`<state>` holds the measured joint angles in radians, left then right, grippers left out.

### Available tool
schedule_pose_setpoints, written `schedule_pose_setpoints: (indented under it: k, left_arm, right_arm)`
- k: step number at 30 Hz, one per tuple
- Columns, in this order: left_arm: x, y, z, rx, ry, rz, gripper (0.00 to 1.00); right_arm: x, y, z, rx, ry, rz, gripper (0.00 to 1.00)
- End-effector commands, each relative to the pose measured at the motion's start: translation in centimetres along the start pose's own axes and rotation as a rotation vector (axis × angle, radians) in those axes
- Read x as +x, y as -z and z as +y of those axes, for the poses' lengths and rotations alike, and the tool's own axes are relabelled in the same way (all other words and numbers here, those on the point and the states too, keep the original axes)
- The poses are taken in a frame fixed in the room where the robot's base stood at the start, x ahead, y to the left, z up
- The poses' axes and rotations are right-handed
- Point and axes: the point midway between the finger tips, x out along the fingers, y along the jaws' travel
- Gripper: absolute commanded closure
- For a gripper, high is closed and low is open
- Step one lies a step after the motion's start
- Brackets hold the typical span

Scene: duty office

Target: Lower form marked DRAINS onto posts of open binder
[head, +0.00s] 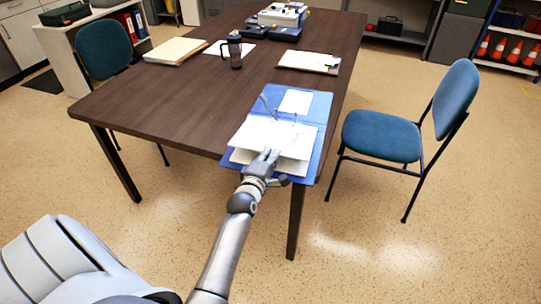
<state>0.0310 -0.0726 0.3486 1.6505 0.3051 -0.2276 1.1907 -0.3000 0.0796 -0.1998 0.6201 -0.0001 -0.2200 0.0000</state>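An open blue binder (318,108) lies at the near right corner of the dark table. A small white label or card is on its far cover. Thin metal posts (265,101) stand up near the binder's middle. A white form (262,132) is over the near half, seemingly a little above the white paper (241,157) under it. No DRAINS marking is readable. My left gripper (268,156) is at the form's near edge and appears shut on it. Whether the form's holes line up with the posts is too small to tell. My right gripper is out of view.
On the table (170,100) are a paper stack (308,61), a dark mug (235,50), a thick pad (176,51) and dark devices at the far end. Blue chairs (383,136) stand on both sides. The table's left near part is clear.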

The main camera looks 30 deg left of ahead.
Motion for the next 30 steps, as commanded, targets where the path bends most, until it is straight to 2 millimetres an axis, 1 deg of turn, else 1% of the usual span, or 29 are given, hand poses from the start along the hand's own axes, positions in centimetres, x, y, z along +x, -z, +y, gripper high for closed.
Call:
schedule_pose_setpoints:
  k: [21,30]
  left_arm:
    - [0.1,0.0,-1.0,0.001,-0.003,0.001,1.0]
    - [0.2,0.0,-1.1,0.0,-0.003,0.001,1.0]
  right_arm:
    - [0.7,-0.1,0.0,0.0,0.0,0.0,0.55]
    - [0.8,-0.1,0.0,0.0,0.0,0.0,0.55]
